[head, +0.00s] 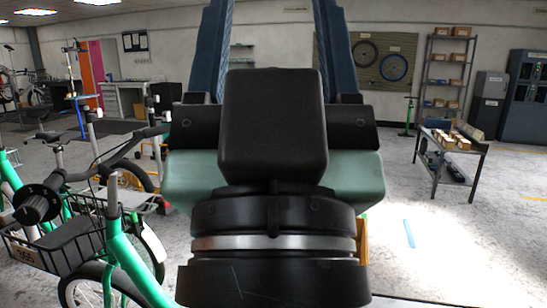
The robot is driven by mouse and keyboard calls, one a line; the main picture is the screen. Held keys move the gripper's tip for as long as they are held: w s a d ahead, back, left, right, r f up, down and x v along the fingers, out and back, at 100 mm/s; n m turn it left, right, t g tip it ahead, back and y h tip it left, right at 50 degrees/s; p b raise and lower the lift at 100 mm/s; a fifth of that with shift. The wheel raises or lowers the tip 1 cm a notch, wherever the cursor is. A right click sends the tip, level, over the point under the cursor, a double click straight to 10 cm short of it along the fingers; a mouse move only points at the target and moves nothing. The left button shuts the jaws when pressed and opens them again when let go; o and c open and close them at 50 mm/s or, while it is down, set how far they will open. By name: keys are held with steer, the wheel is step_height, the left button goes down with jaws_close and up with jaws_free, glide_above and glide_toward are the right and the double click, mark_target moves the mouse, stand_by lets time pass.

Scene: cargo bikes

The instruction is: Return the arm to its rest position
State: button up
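My arm fills the middle of the head view, seen very close. The arm hides the middle of the room.
Green cargo bikes, one with a black basket (62,247), stand close on the left. A grey table (450,148) with small boxes stands at the right, before a shelf rack (447,75) and blue cabinet (524,97).

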step_height(320, 180, up, 21)
steer(key=p, duration=1.9)
steer(key=shift+r, duration=0.15)
